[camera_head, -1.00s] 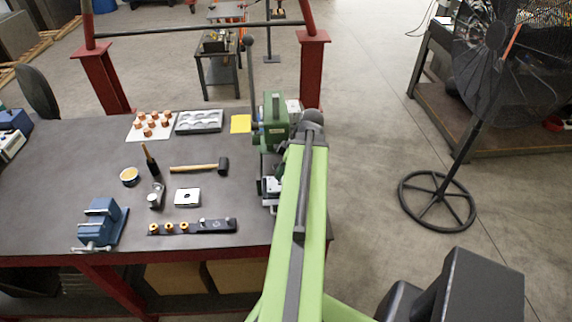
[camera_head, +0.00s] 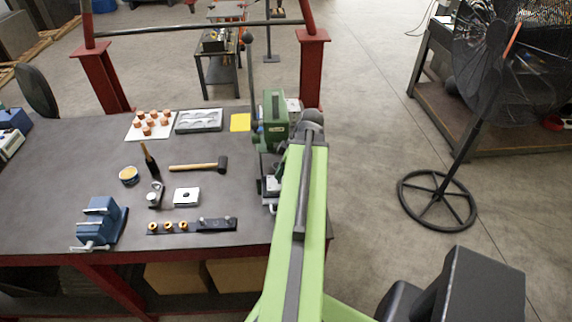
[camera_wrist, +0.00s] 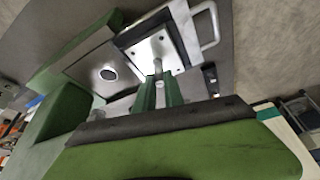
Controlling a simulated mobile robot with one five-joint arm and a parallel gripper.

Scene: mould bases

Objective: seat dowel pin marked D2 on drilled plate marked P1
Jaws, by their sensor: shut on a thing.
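In the wrist view my gripper (camera_wrist: 158,88) has its two green fingers shut on a slim grey metal pin (camera_wrist: 158,67), the dowel pin. The pin points at a bright steel plate (camera_wrist: 145,48) with small dark holes, set in a dark-edged holder with a loop handle. I cannot tell whether the pin's tip touches the plate or is in a hole. No D2 or P1 mark is readable. In the head view my gripper is hidden behind my green arm, and the holder (camera_head: 271,186) shows partly at the foot of the green press.
The green press (camera_head: 274,125) stands close beside my arm at the table's right end. In the wrist view a grey part with a round dark hole (camera_wrist: 107,74) lies left of the plate. A blue vise (camera_head: 98,222), hammer (camera_head: 200,167) and bored block (camera_head: 187,196) are on the table.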

